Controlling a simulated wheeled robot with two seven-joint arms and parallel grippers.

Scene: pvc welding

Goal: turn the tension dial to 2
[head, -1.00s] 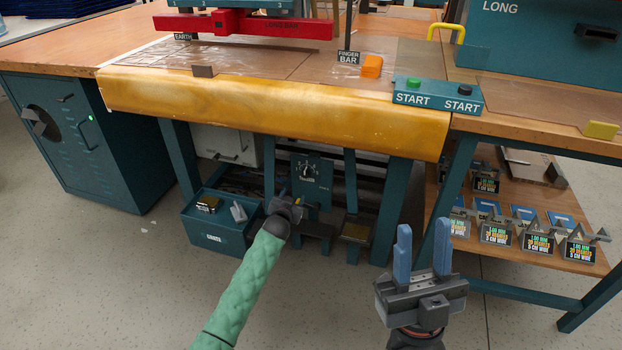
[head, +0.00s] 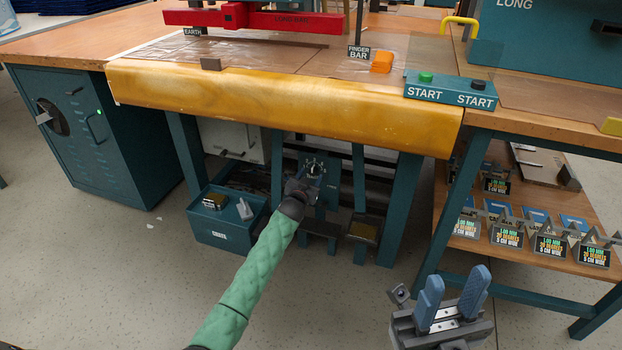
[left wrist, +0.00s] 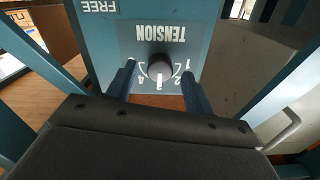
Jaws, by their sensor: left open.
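The tension dial (left wrist: 160,68) is a dark round knob on a teal panel (left wrist: 112,40), which appears upside down in the left wrist view. Its white pointer faces down in that picture, between the marks 2 and 4. The dial (head: 313,170) also shows small under the table in the head view. My left gripper (left wrist: 159,87) is open, with one finger on each side of the knob and gaps visible. In the head view my left gripper (head: 302,187) partly covers the panel. My right gripper (head: 452,298) is open and empty at the lower right.
A yellow-brown padded table edge (head: 280,107) overhangs the panel. A teal crate (head: 226,234) stands left of it, and a pedal (head: 363,229) lies to its right. Table legs (head: 400,205) flank this space. A shelf with labelled cards (head: 551,246) is at the right.

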